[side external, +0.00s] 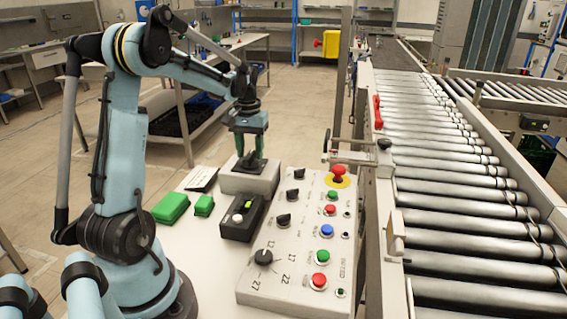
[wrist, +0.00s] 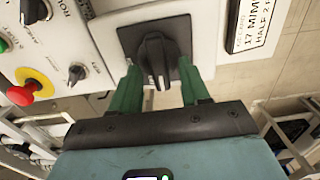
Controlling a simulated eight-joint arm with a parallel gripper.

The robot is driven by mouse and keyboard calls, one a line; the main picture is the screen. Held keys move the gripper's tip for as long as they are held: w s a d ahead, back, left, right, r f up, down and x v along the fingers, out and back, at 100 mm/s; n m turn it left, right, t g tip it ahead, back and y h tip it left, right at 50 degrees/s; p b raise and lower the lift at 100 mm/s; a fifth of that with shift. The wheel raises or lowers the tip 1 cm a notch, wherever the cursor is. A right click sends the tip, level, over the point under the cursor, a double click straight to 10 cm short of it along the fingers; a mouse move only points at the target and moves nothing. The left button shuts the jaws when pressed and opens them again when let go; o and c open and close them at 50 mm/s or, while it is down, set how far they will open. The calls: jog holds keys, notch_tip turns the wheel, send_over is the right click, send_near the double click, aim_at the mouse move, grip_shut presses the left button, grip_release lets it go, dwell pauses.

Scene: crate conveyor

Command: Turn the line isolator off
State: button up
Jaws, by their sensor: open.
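The line isolator is a black rotary knob (wrist: 156,60) on a dark square plate, fixed to a pale box (side external: 249,178) beside the control panel. In the wrist view the knob's grip ridge points toward my gripper. My gripper (wrist: 157,78) has two green fingers, open, one on each side of the knob's lower end. It also shows in the side view (side external: 250,158), pointing down over the isolator. I cannot tell whether the fingers touch the knob. Any on or off marking on the plate is not readable.
The sloped control panel (side external: 275,286) carries several knobs, coloured buttons and a red emergency stop (side external: 338,174). A black box (side external: 241,218) and green blocks (side external: 171,208) lie nearby on the table. A roller conveyor (side external: 455,215) runs at the right. A labelled sign (wrist: 250,25) is near the isolator.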

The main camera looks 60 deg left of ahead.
aim_at(250, 153)
notch_tip(250, 153, up, 12)
dwell(0.6)
dwell(0.4)
jog(key=s+d+f+m+t, duration=0.1)
jog(key=d+f+m+t, duration=0.1)
jog(key=d, duration=0.7)
jog(key=s+d+f+m+t, duration=0.2)
jog(key=d+m, duration=0.2)
jog(key=d, duration=0.5)
jog(key=s+d+f+m+t, duration=0.1)
jog(key=d+f+m+t, duration=0.2)
jog(key=d, duration=0.6)
jog(key=shift+s+d, duration=0.2)
jog(key=shift+s, duration=0.2)
jog(key=shift+f, duration=0.1)
